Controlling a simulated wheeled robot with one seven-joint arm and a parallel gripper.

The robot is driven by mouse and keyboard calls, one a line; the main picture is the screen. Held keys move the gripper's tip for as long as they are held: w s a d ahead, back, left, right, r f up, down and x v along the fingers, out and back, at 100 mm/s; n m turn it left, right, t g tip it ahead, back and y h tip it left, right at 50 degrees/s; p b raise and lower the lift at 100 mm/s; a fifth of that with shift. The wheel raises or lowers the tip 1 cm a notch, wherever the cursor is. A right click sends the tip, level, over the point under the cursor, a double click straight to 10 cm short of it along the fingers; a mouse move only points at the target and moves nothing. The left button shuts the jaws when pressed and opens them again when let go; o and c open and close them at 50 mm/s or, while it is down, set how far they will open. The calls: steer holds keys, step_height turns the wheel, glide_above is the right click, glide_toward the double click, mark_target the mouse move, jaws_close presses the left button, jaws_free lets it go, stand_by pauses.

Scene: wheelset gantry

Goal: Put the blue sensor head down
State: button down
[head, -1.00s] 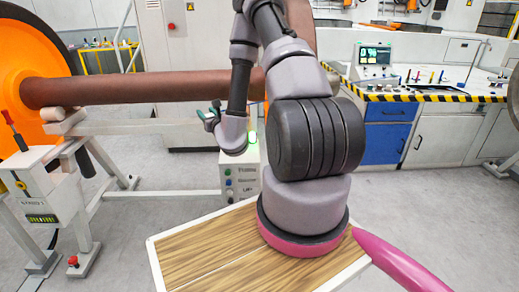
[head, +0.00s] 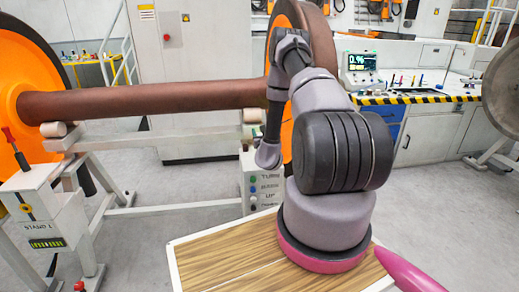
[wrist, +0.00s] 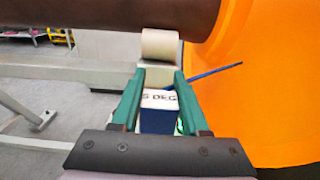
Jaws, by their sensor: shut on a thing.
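The blue sensor head (wrist: 160,121) shows in the wrist view as a dark blue block with a white top face lettered "S DEG", partly cut off. My gripper (wrist: 159,76) has two green fingers, one on each side of it, and is shut on it. A thin blue rod (wrist: 215,73) sticks out to the right beyond the fingers; what it joins cannot be told. A pale roller (wrist: 160,45) under the brown axle (wrist: 100,17) lies just beyond the fingertips. In the head view my gripper and the sensor head are hidden behind my wrist.
The axle (head: 150,98) crosses the head view between orange wheels (head: 18,115), and the right wheel (wrist: 265,85) stands close beside my gripper. A white stand (head: 38,205) is at left. A button box (head: 254,185) is below my wrist.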

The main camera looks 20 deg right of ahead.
steer(key=shift+f, duration=2.9)
steer(key=shift+f, duration=0.15)
steer(key=shift+c, duration=2)
jaws_free()
